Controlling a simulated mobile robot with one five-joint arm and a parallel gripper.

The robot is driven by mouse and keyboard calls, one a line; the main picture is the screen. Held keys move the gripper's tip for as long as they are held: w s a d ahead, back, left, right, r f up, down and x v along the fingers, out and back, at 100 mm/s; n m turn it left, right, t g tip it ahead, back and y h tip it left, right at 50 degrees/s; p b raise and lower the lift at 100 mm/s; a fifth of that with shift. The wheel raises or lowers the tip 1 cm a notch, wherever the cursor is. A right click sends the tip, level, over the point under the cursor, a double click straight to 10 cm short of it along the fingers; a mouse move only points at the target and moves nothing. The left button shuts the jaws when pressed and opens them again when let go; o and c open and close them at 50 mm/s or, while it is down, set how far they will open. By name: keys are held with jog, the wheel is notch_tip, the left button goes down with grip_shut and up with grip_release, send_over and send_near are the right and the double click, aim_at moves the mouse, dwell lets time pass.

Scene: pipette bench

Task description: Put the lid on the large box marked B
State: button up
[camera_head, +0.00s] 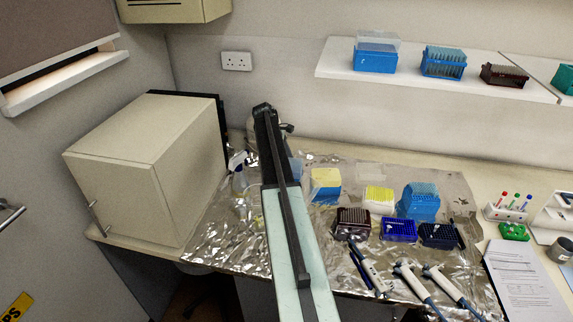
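No letter B can be read on any box. Candidate boxes stand on the foil-covered bench: a blue box with a cream-yellow top (326,186), a pale box with yellow tips (379,198) and a larger blue rack (418,203) to their right. A pale, see-through shape (371,172) behind the yellow-tip box may be a lid, but I cannot tell. My arm reaches from the bottom centre towards the back wall, left of these boxes. My gripper cannot be made out; it seems hidden behind the arm.
Small racks, brown (352,223), blue (399,230) and navy (441,236), stand in front of the boxes. Several pipettes (410,282) lie at the front. A large cream cabinet (150,165) blocks the left. A wall shelf (400,84) holds more racks. Bare foil (225,240) shows left of my arm.

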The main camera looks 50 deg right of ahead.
jog(key=shift+f, duration=0.1)
dwell(0.3)
jog(key=o, duration=1.1)
jog(key=shift+o, duration=0.2)
jog(key=p+v, duration=0.6)
jog(key=v, duration=0.1)
jog(key=shift+r+p, duration=0.2)
jog(key=shift+p, duration=0.2)
jog(key=shift+w+r+p, duration=0.15)
jog(key=shift+r+p, duration=0.15)
jog(key=shift+a+f, duration=0.1)
grip_shut()
